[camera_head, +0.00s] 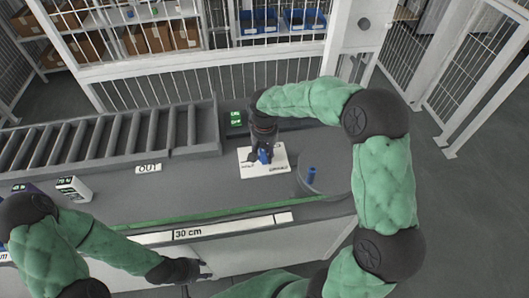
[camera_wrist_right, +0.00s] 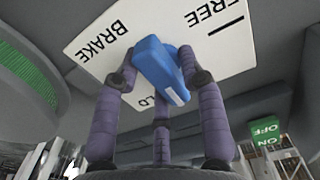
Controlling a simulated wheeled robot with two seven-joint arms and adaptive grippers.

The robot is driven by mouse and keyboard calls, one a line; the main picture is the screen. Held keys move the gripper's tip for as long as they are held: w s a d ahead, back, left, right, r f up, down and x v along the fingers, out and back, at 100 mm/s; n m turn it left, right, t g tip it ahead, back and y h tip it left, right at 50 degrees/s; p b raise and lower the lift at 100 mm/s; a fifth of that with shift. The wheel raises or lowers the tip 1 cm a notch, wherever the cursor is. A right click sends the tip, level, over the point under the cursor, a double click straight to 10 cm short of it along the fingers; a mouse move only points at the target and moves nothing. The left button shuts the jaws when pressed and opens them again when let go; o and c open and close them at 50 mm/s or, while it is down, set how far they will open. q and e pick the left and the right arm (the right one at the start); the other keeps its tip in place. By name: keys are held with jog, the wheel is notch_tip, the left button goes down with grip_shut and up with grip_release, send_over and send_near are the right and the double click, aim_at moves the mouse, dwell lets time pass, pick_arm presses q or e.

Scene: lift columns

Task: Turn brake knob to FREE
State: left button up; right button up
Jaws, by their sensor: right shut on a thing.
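The blue brake knob (camera_head: 265,156) sits on a white plate (camera_head: 279,164) on the grey bench. In the right wrist view, the knob (camera_wrist_right: 156,66) has a white mark at its lower-right end, and the plate (camera_wrist_right: 90,59) reads BRAKE at left, FREE at upper right with a black line, and a partly hidden word ending in LD below. The white mark points away from the FREE line. My right gripper (camera_head: 262,152) reaches down over the plate, its fingers shut around the knob (camera_wrist_right: 160,80). My left gripper (camera_head: 206,270) is low in front of the bench, apparently open and empty.
A green ON/OFF box (camera_head: 236,118) stands behind the plate, near a roller conveyor (camera_head: 110,138). A blue peg (camera_head: 311,175) stands in a round grey area at right. A 30 cm strip (camera_head: 225,229) runs along the front edge. Small boxes (camera_head: 74,189) lie at left.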

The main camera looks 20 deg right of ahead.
jog(key=shift+a+f, duration=0.1)
jog(key=shift+a, duration=0.2)
jog(key=shift+n+p, duration=0.35)
jog(key=shift+n, duration=0.05)
jog(key=n+p, duration=0.2)
jog(key=n, duration=0.1)
jog(key=shift+n+p, duration=0.45)
jog(key=shift+n, duration=0.85)
jog(key=shift+f, duration=0.1)
